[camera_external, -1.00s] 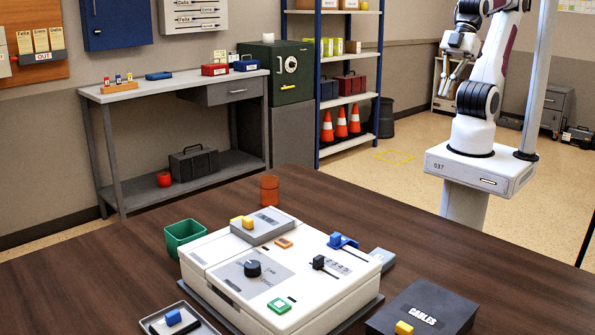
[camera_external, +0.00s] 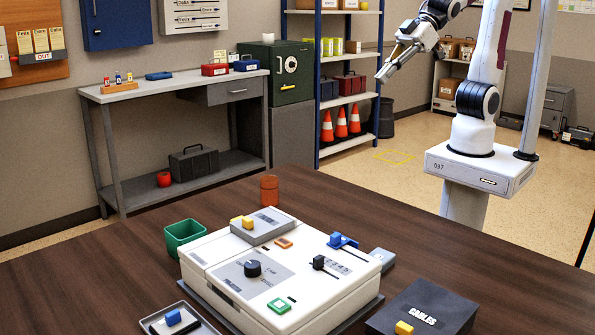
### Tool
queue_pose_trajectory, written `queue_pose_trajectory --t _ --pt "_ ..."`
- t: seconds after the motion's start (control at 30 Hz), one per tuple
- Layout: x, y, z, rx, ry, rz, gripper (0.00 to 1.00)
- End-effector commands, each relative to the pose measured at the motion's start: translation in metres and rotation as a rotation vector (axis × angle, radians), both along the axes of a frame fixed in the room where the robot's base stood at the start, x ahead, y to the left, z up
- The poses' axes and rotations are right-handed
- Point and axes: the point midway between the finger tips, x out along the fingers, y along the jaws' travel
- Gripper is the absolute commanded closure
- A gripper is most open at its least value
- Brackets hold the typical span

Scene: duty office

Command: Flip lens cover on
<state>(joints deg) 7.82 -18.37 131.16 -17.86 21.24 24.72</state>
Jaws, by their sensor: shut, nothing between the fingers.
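A white console (camera_external: 225,250) sits on the dark table. On its top are a grey block with a yellow knob (camera_external: 248,222), a black dial (camera_external: 253,268), a green button (camera_external: 279,306), a black slider (camera_external: 318,262), a blue switch (camera_external: 338,240) and a small orange square (camera_external: 284,243). I cannot tell which part is the lens cover; labels are too small to read. My gripper (camera_external: 382,79) is shut and empty, held in the air beyond the table's far edge, well away from the console.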

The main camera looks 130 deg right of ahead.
Motion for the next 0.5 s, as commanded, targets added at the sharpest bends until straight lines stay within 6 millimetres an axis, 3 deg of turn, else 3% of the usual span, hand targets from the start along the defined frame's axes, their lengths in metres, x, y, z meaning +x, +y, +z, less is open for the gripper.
queue_pose_trajectory --t 0.5 --pt "0.096 -0.034 0.003 0.048 -0.166 -0.045 1.00"
